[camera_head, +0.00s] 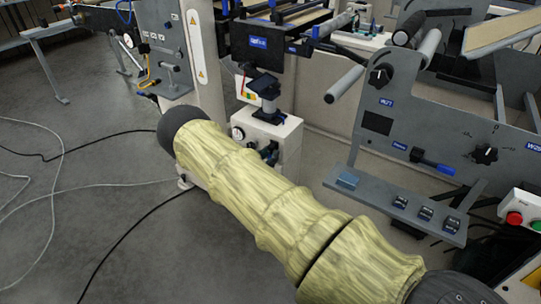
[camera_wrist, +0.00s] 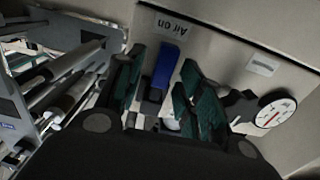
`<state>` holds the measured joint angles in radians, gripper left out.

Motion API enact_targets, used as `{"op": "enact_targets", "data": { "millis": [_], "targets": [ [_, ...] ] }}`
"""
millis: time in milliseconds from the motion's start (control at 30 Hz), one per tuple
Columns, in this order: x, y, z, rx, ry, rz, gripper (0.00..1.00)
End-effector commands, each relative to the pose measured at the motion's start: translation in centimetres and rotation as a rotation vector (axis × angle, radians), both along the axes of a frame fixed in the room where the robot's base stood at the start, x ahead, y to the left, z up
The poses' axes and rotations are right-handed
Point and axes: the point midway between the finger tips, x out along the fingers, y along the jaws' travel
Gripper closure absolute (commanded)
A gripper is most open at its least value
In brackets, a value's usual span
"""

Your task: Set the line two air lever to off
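In the wrist view, a blue lever (camera_wrist: 165,66) on a dark mount stands against a pale panel (camera_wrist: 225,52), near a label reading "Air on" (camera_wrist: 174,24). My gripper (camera_wrist: 162,60) has its green-padded fingers apart, one on each side of the lever. Gaps show between lever and fingers, so I see no grip on it. A second small label (camera_wrist: 263,65) is too blurred to read.
A round gauge (camera_wrist: 275,112) and dark fittings lie right of the fingers in the wrist view. Rollers (camera_wrist: 75,75) stand at left. In the head view, a grey machine panel (camera_head: 435,125) with knobs and a blue-handled lever (camera_head: 432,162) stands at right. Cables cross the floor.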

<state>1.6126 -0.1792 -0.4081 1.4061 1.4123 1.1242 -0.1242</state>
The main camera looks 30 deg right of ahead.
Motion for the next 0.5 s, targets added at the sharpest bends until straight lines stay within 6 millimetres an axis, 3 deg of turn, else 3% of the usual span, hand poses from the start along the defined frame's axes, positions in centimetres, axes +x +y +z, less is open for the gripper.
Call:
{"op": "enact_targets", "data": {
  "millis": [433, 500],
  "targets": [
    [0.36, -0.86, 0.00, 0.000, 0.001, 0.000, 0.62],
    [0.36, -0.86, 0.00, 0.000, 0.000, 0.000, 0.73]
  ]
}}
